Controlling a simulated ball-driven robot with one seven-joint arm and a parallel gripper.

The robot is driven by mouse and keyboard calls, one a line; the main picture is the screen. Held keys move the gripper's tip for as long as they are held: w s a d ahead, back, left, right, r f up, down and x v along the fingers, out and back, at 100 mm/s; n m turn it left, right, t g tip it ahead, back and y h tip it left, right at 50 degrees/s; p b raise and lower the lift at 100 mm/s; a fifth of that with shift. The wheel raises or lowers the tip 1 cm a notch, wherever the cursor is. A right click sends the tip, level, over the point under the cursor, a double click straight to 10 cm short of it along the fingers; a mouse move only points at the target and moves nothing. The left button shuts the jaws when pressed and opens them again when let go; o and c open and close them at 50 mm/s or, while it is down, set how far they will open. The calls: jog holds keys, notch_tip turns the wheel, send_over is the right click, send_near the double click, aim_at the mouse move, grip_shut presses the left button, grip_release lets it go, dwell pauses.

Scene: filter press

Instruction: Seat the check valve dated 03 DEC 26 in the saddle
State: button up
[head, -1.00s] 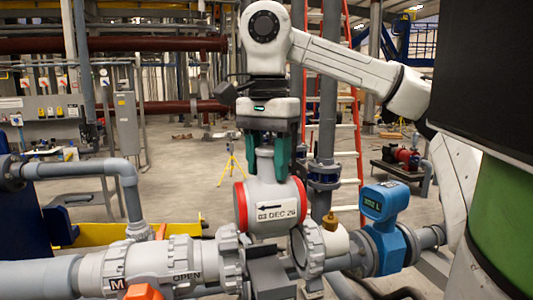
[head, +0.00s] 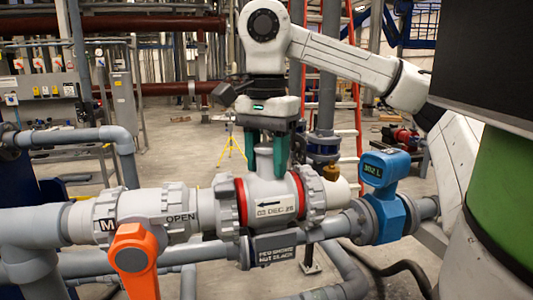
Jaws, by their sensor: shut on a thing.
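The check valve (head: 268,190) is a grey body with red rings at both ends and a white label with an arrow pointing left. The label reads 03 DEC and a year whose last digit is too blurred to be sure of. My gripper (head: 267,158) has its green fingers shut on the valve's upright neck from above. The valve is level, between two grey ribbed union nuts, in line with the pipe. A dark saddle block (head: 274,249) with a text plate is directly below it. Whether the valve rests fully on the saddle is hidden.
An orange handle (head: 134,262) stands at front left, before a grey valve marked OPEN (head: 160,212). A blue meter (head: 384,200) is on the pipe to the right. A red ladder (head: 348,120) stands behind. Open floor lies beyond the pipes.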

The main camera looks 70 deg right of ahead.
jog(key=shift+f, duration=0.15)
jog(key=o, duration=1.2)
notch_tip(320, 180, up, 11)
jog(key=shift+f, duration=0.1)
